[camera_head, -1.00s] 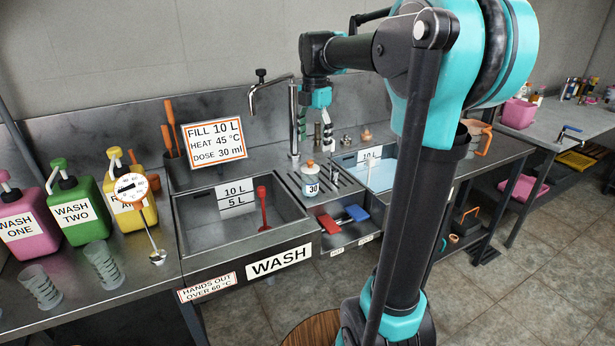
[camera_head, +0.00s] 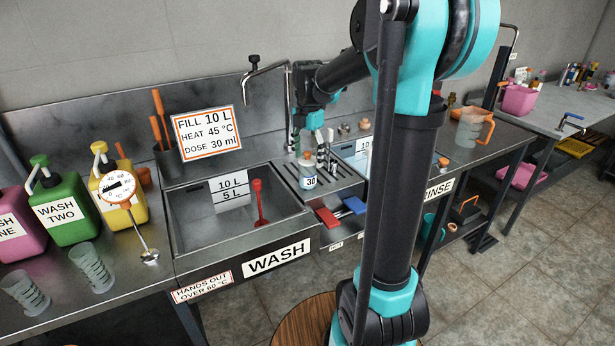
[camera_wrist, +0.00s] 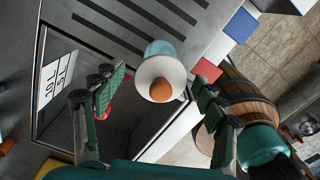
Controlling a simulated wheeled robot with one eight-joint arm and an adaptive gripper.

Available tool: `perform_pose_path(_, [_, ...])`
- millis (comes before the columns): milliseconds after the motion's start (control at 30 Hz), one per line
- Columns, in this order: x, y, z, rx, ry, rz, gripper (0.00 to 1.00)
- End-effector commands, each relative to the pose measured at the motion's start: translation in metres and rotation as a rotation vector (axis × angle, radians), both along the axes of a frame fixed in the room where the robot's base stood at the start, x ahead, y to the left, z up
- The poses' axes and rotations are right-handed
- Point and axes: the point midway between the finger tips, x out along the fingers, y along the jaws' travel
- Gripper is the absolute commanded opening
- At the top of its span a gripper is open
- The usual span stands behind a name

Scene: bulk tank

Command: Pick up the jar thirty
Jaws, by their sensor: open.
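The jar thirty (camera_head: 307,172) is a small white and pale blue jar with an orange cap and a label reading 30. It stands upright on the slotted drain strip (camera_head: 335,178) between the two sinks. The fingers are apart, one on each side, and I see no contact with the jar.
The wash sink (camera_head: 185,255) lies left of the jar, with a red tool (camera_head: 259,205) in it. The rinse sink is right, partly behind my arm. A tap (camera_head: 265,70) stands behind. Red and blue blocks (camera_head: 340,210) sit in a tray in front.

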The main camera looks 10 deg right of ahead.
Motion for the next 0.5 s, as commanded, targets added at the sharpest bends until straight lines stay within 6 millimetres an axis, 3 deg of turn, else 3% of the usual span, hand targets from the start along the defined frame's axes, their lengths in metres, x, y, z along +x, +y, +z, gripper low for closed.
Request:
perform_pose_path(233, [-0.001,0.001,-0.016,0.000,0.000,0.000,0.72])
perform_pose_path(500, [-0.002,0.002,-0.053,0.000,0.000,0.000,0.72])
